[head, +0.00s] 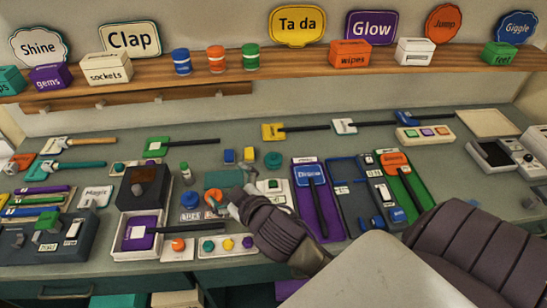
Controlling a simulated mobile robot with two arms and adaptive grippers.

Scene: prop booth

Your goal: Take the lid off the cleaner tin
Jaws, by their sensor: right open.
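My right gripper (226,204) is open at the left end of my dark ribbed arm, low over the middle of the counter. A small orange thing (212,195) is right beside its fingertips; I cannot tell whether they touch. No label reading cleaner is legible, so I cannot tell which thing is the cleaner tin. A small green-and-white cylinder (186,173) stands upright to the left of the gripper. A round teal thing (273,160) lies behind it. The gripper and forearm hide part of the counter. My left gripper is out of view.
A blue piece (190,200) and a dark box (146,187) are left of the gripper. A white tray (228,252) of coloured knobs is in front. Purple (328,222) and green (418,190) boards lie right. A wooden shelf (300,68) with tins runs behind.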

